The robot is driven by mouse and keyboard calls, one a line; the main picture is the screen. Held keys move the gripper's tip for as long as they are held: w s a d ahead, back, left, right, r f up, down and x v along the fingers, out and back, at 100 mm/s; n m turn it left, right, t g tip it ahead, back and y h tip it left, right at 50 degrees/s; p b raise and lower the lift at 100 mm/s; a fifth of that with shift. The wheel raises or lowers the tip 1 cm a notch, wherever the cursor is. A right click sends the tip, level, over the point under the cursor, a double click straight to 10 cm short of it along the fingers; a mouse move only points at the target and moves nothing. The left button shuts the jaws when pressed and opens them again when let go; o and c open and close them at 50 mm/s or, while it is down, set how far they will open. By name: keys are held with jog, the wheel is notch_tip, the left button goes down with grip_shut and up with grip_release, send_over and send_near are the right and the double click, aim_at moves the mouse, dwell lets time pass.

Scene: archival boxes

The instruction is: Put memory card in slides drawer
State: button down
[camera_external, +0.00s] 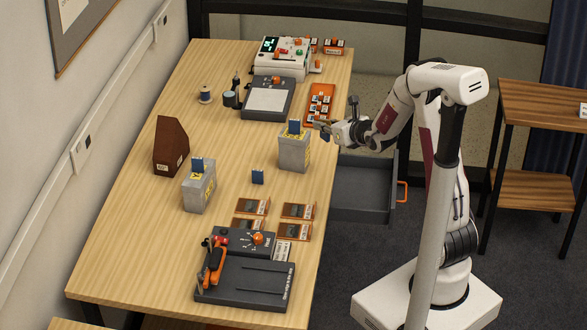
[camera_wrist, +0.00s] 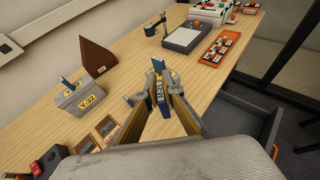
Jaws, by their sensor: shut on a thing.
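My gripper (camera_wrist: 158,92) is shut on a small blue piece with a pale printed label (camera_wrist: 159,84), which looks like the memory card. In the outside view my gripper (camera_external: 321,127) is above the table's right side, close to the upper right of a grey box (camera_external: 294,155) with a blue piece (camera_external: 294,126) at its top. The held piece is hardly readable there. The open dark drawer (camera_external: 363,207) lies below and right of my gripper, with an orange handle (camera_external: 402,192). It also shows in the wrist view (camera_wrist: 247,115). Its visible floor looks empty; part is hidden.
Another grey box (camera_external: 198,192) and a brown holder (camera_external: 171,147) stand left. A small blue card (camera_external: 257,176) stands between the boxes. Brown slide holders (camera_external: 252,207), a black device (camera_external: 245,280) and an orange tray (camera_external: 319,104) occupy other spots.

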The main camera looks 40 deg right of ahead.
jog(key=shift+a, duration=0.1)
jog(key=w+a+f+n+g+y, duration=0.1)
jog(key=w+a+f+n+y, duration=0.1)
jog(key=w+a+f, duration=0.5)
jog(key=w+a+f+n+y, duration=0.2)
jog(key=w+a+f, duration=0.25)
jog(key=w, duration=0.45)
jog(key=w+a+r, duration=0.1)
jog(key=w+a, duration=0.2)
jog(key=w, duration=0.3)
jog(key=w+a+r+y, duration=0.1)
jog(key=w+a+r, duration=0.1)
jog(key=w, duration=0.5)
jog(key=shift+a+r+n, duration=0.15)
jog(key=shift+a+n, duration=0.15)
jog(key=shift+a, duration=0.1)
jog(key=shift+f, duration=0.2)
